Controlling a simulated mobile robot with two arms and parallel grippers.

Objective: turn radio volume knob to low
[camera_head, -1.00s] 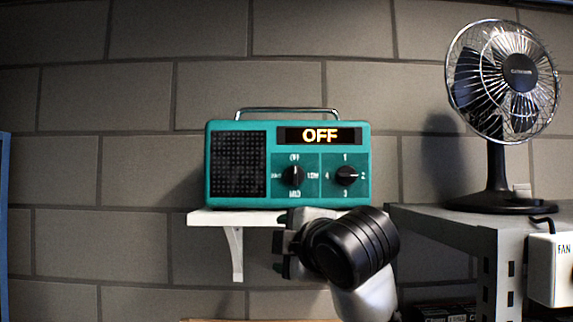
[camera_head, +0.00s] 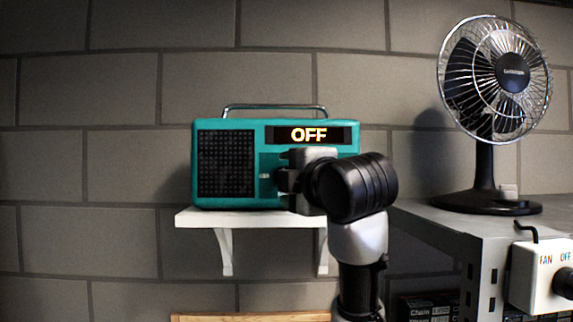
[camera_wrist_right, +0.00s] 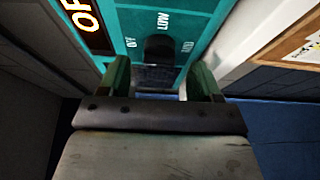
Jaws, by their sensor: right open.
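The teal radio (camera_head: 228,123) stands on a small white wall shelf (camera_head: 200,218); its display reads OFF. In the right wrist view, the dark volume knob (camera_wrist_right: 158,48) sits among the labels OFF, LOW and MID. My open right gripper (camera_wrist_right: 160,80) has one finger on each side of the line to the knob. I cannot tell whether the fingers touch it or where its pointer stands. My left gripper is not in view.
A black desk fan (camera_head: 484,165) stands on a grey metal bench (camera_head: 440,221) to the right. A white fan switch box (camera_head: 535,280) is at the bench's front. A brick wall is behind the radio. A wooden-framed board (camera_head: 250,318) shows below the shelf.

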